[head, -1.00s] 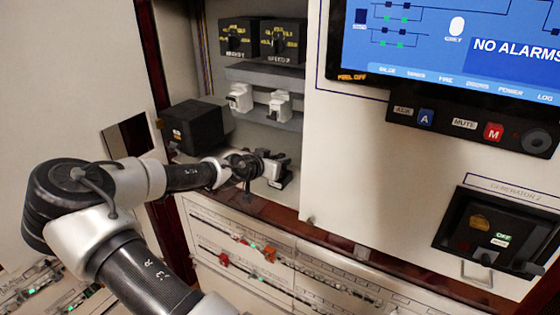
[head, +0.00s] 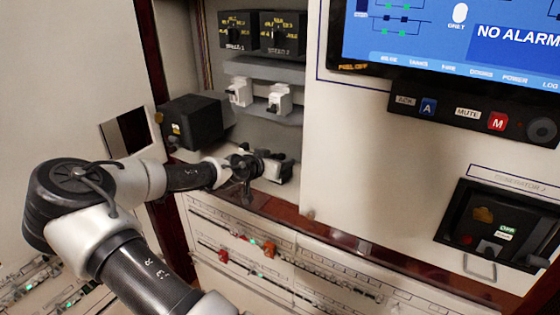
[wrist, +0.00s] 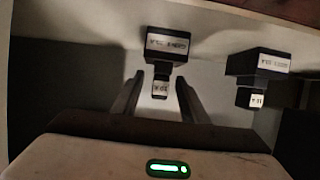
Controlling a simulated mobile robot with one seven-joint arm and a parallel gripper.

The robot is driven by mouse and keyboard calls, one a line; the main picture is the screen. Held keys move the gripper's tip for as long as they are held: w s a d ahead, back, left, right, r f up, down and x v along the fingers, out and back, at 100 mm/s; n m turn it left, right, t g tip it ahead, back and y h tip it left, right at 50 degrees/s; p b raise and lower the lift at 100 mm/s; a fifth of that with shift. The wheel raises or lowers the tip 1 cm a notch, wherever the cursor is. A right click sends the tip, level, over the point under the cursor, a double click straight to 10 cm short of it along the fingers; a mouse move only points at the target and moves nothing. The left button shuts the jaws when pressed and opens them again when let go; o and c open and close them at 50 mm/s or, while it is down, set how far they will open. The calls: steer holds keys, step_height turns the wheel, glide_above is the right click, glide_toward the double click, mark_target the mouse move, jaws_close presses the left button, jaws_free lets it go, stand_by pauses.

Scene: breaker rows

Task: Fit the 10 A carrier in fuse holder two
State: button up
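In the wrist view, two black blocks with white labels and small white tags hang into view, a left one (wrist: 166,48) and a right one (wrist: 258,66). In the head view my gripper (head: 256,166) is at the lower shelf beside a white and black piece (head: 279,168). Two white holders, left (head: 238,92) and right (head: 279,99), are mounted above; their numbers are not readable.
A black box (head: 193,122) juts out left of the holders. Two black switch units (head: 238,32) sit above a grey ledge (head: 264,72). A white cabinet front (head: 375,170) with a screen borders the recess at right.

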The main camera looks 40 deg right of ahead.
steer(key=p+v, duration=0.1)
steer(key=v, duration=1.6)
steer(key=shift+a, duration=0.2)
steer(key=shift+r, duration=0.1)
